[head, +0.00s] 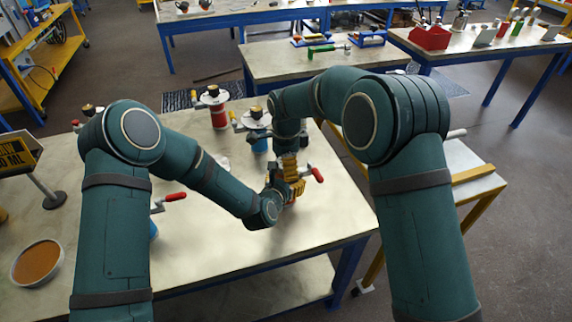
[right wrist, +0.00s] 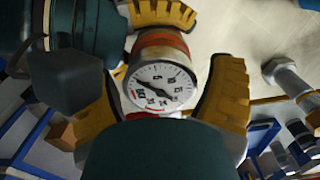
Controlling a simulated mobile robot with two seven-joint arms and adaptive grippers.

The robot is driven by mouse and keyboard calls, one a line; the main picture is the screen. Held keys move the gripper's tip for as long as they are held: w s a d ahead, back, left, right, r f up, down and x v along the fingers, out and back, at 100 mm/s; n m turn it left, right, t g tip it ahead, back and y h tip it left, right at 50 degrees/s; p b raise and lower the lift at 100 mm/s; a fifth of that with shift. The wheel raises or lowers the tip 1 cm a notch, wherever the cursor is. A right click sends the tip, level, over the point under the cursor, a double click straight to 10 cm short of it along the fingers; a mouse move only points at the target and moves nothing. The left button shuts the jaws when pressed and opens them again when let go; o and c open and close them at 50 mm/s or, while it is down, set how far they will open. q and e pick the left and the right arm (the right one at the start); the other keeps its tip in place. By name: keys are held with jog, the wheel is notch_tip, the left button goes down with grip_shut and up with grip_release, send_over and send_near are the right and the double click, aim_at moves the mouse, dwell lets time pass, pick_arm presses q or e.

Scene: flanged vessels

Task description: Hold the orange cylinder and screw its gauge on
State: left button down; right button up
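In the right wrist view a round white gauge (right wrist: 160,86) faces my camera, its dial upright on the end of the orange cylinder (right wrist: 164,45), whose banded side shows just behind it. In the head view the grippers mostly hide both. My left gripper (head: 288,190) is at the cylinder, its yellow fingers appearing closed around it; one shows behind it in the right wrist view. My right gripper (right wrist: 172,95) comes from above, one yellow finger on each side of the gauge. Whether these fingers press on the gauge is unclear. Seat and thread are hidden.
A red vessel (head: 218,114) and a blue vessel (head: 259,143) stand behind the grippers. A red-handled valve (head: 174,197) is partly behind my left arm. A bowl (head: 18,268) sits at left. The front right of the table (head: 335,215) is clear.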

jog(key=shift+o, duration=0.3)
jog(key=shift+r, duration=2.25)
